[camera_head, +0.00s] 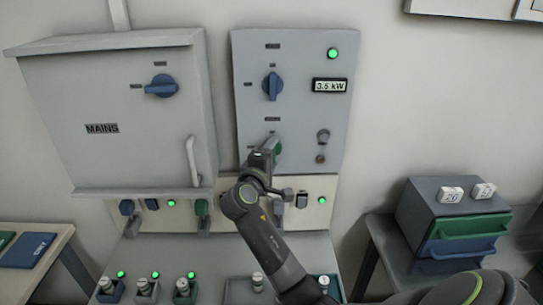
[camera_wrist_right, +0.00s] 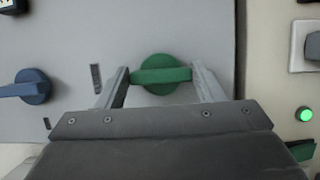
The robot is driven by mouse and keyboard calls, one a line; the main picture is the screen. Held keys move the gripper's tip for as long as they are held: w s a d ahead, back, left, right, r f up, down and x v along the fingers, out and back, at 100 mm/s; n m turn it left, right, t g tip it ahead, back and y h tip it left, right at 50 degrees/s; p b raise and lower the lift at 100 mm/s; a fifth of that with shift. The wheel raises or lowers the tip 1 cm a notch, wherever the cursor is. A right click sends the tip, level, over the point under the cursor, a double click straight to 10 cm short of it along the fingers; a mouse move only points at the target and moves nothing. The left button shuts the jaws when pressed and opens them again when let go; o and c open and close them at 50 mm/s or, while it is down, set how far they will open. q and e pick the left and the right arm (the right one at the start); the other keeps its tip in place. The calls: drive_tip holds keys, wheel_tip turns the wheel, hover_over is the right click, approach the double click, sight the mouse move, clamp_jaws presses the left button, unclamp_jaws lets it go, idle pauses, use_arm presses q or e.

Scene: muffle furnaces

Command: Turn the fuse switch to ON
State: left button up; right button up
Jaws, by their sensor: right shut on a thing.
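A green rotary switch (camera_head: 277,148) sits on the grey panel (camera_head: 300,110), below a blue rotary switch (camera_head: 272,86). My right gripper (camera_head: 267,149) is at the green switch and partly covers it in the head view. In the right wrist view, the fingers of my right gripper (camera_wrist_right: 163,82) stand at the two ends of the green handle (camera_wrist_right: 162,75), shut on it. That handle lies level in this view, parallel to the blue handle (camera_wrist_right: 25,88). The small labels by the switch are too blurred to read. My left gripper is not in view.
A grey MAINS box (camera_head: 110,150) with a blue switch (camera_head: 162,86) and a pale handle (camera_head: 192,160) is to the left. A display (camera_head: 330,85) reads 3.5 kW, below a lit green lamp (camera_head: 333,53). A drawer unit (camera_head: 420,208) stands at the right.

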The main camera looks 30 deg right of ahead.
drive_tip(key=shift+f, duration=0.1)
drive_tip(key=o, duration=1)
